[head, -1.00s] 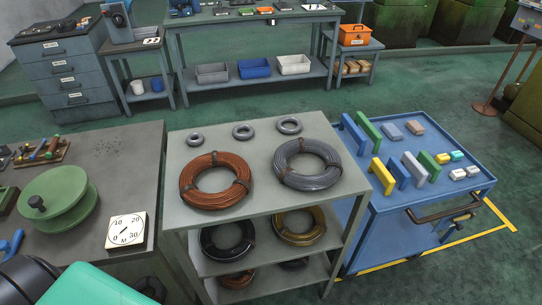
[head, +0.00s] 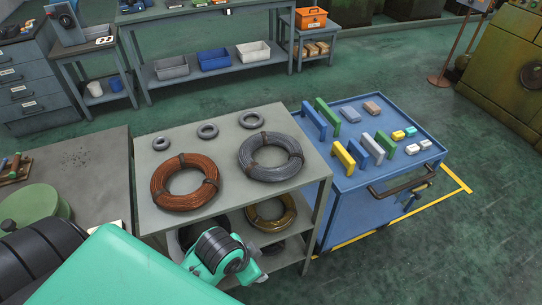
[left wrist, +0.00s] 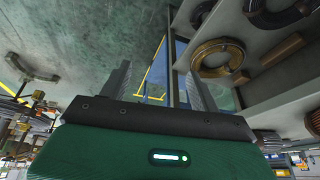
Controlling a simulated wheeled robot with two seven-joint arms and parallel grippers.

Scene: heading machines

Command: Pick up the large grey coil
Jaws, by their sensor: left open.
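The large grey coil (head: 272,175) lies flat on the top shelf of the grey rack, at its right side, bound with dark ties. My left arm reaches in from the lower left of the head view. Its wrist is low in front of the rack, below the top shelf and apart from the grey coil. My left gripper (left wrist: 158,82) shows in the left wrist view with its two fingers wide apart and nothing between them. The large grey coil cannot be made out there. My right gripper is not in view.
A large copper coil (head: 185,201) lies left of the grey one, with small grey coils (head: 207,131) behind. A yellowish coil (head: 271,222) sits on the shelf below. A blue cart (head: 350,190) with coloured blocks stands right of the rack. Green floor is open at the right.

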